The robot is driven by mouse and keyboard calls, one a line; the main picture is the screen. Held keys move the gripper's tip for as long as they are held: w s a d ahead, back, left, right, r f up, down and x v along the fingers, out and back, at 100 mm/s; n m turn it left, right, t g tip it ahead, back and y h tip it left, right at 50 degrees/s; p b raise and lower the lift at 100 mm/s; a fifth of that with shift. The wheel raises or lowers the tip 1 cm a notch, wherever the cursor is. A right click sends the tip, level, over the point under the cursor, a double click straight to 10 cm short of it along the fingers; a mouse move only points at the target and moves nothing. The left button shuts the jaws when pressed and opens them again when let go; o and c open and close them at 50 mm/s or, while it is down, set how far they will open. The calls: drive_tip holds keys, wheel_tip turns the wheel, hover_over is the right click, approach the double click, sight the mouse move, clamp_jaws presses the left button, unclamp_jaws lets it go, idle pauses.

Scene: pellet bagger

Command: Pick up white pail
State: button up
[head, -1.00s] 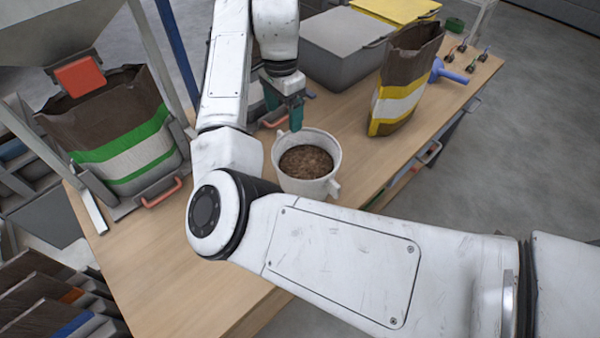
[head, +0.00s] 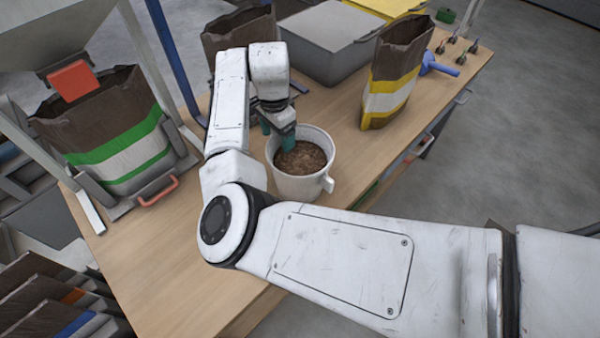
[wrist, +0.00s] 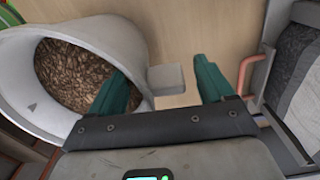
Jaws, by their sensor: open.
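The white pail (head: 290,186) stands upright on the wooden table, with brown granular material (head: 301,158) inside. It has a block-like grip at its right front, and another grip (wrist: 166,79) shows in the wrist view. My gripper (head: 279,138) is at the pail's far left rim, pointing down. In the wrist view my gripper (wrist: 165,85) has its green fingers apart, with the rim and that grip between them. The left finger overlaps the pail's opening and the right finger is outside. Whether either touches the pail I cannot tell.
A brown-green bag (head: 110,135) stands at left beneath a hopper (head: 60,35). A grey bin (head: 325,45) and a brown-yellow bag (head: 392,80) stand behind. A blue scoop (head: 440,66) lies back right. The table's front left is bare. A red handle (wrist: 248,76) is near the right finger.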

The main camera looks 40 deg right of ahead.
drive_tip(key=shift+c, duration=0.3)
drive_tip(key=c, duration=1)
drive_tip(key=shift+c, duration=0.9)
drive_tip(key=shift+r, duration=0.15)
